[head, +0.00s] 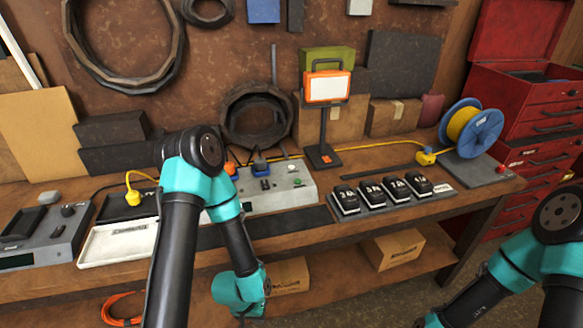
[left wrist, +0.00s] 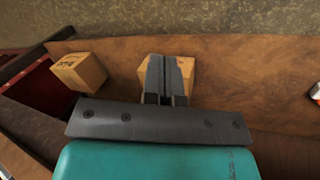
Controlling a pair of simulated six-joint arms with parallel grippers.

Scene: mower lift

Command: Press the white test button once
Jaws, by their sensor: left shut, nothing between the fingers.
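A grey control box (head: 310,193) sits on the bench behind my left arm. It carries a small white button (head: 292,168) at its back right, a green button (head: 297,182), dark switches and a blue part. My left arm covers its left end. My left gripper (left wrist: 170,65) is shut and empty. In the left wrist view its fingers appear in front of a cardboard box (left wrist: 188,70) on the lower shelf. In the head view the left wrist hangs low at the bench front, apart from the control box. My right gripper is out of the head view; only its arm shows at lower right.
Several black batteries (head: 383,192) stand in a row on a strip right of the control box. A work lamp (head: 327,87) stands behind them. A yellow cable reel (head: 470,128) and red cabinet (head: 525,110) are at right. A white tray (head: 105,246) lies at left.

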